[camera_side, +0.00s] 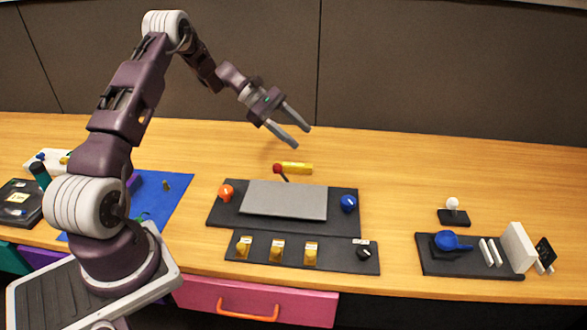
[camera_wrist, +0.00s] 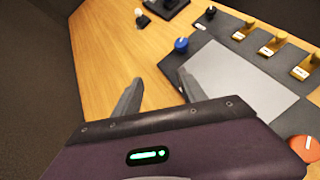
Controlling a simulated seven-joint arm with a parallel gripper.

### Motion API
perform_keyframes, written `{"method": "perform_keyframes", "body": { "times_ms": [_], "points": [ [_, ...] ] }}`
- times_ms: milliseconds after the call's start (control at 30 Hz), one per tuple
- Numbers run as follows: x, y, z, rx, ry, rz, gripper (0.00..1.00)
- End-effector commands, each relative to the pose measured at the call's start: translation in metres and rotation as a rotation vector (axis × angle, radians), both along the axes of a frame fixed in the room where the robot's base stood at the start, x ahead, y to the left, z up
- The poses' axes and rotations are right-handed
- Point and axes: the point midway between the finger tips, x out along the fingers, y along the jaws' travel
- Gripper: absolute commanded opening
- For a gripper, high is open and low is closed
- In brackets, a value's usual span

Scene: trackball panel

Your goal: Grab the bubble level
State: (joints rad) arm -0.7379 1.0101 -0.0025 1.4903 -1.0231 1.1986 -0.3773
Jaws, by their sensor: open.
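A yellow bar (camera_side: 294,168), which looks like the bubble level, lies flat on the wooden table just behind the dark panel in the side view. A red-knobbed stick (camera_side: 277,169) stands right by its left end. My gripper (camera_side: 303,138) is open and empty, up in the air above the bar, its fingers slanting down to the right. In the wrist view my gripper (camera_wrist: 159,76) shows two parted fingers with bare table between them. The bar cannot be seen in that view; my gripper's body covers the lower part.
The panel (camera_side: 215,213) carries a grey plate (camera_side: 283,201), an orange knob (camera_side: 226,192) and a blue knob (camera_side: 348,203). A front strip (camera_side: 343,264) has several yellow switches. A white-ball joystick (camera_side: 453,204) stands right. The table right of the bar is clear.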

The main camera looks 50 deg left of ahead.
Motion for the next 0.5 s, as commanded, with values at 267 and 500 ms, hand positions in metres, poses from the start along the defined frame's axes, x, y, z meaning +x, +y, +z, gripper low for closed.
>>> {"method": "perform_keyframes", "body": {
  "times_ms": [267,500],
  "points": [
    [-0.006,0.087,-0.123,-0.329,0.070,0.389,0.49],
    [0.010,0.073,-0.139,-0.344,0.074,0.406,0.49]
  ]
}}
